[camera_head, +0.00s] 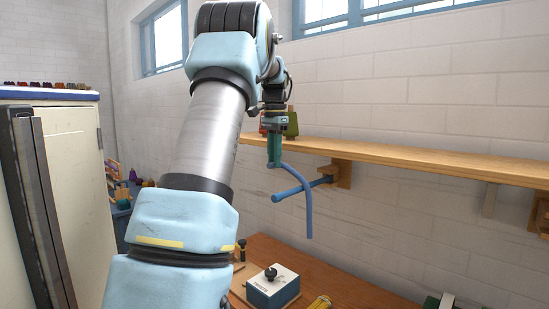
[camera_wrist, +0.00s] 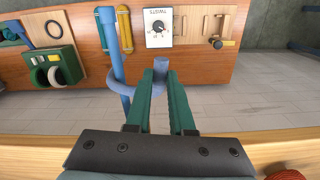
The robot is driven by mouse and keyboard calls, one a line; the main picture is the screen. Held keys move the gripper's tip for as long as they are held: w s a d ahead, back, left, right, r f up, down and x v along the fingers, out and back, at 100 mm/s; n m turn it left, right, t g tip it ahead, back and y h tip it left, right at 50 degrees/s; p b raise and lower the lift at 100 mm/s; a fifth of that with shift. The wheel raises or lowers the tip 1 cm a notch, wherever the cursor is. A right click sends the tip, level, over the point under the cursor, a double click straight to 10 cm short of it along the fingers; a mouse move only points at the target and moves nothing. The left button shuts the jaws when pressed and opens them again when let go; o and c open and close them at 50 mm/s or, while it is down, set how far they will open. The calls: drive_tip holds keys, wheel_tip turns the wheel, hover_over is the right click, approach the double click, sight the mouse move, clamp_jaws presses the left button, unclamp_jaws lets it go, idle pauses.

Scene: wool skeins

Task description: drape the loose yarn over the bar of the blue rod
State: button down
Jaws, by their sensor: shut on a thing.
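The loose yarn is a thick blue strand (camera_head: 309,222). Its upper end is in my gripper (camera_head: 274,163), and it arcs right and hangs down with a free lower end. The blue rod (camera_head: 289,193) sticks out from a wooden bracket below the shelf, with a wider knob at its outer end. In the head view the yarn crosses the rod near its middle; I cannot tell whether it rests on it. In the wrist view, my green fingers (camera_wrist: 168,100) are closed on the yarn (camera_wrist: 150,88), right of the rod (camera_wrist: 119,92). The yarn curves left towards the rod.
The wooden shelf (camera_head: 400,158) runs along the wall close by my gripper, with coloured skeins on it. A pale cabinet (camera_head: 75,165) stands at left. Air right of the rod is free.

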wheel_tip(320, 180, down, 16)
drive_tip(key=s+d+b, duration=0.1)
drive_tip(key=b, duration=0.7)
drive_tip(key=shift+f, duration=0.25)
idle(0.5)
unclamp_jaws()
idle(0.9)
wheel_tip(320, 180, up, 6)
drive_tip(key=p, duration=0.4)
drive_tip(key=shift+d+f, duration=0.1)
drive_tip(key=shift+f, duration=0.15)
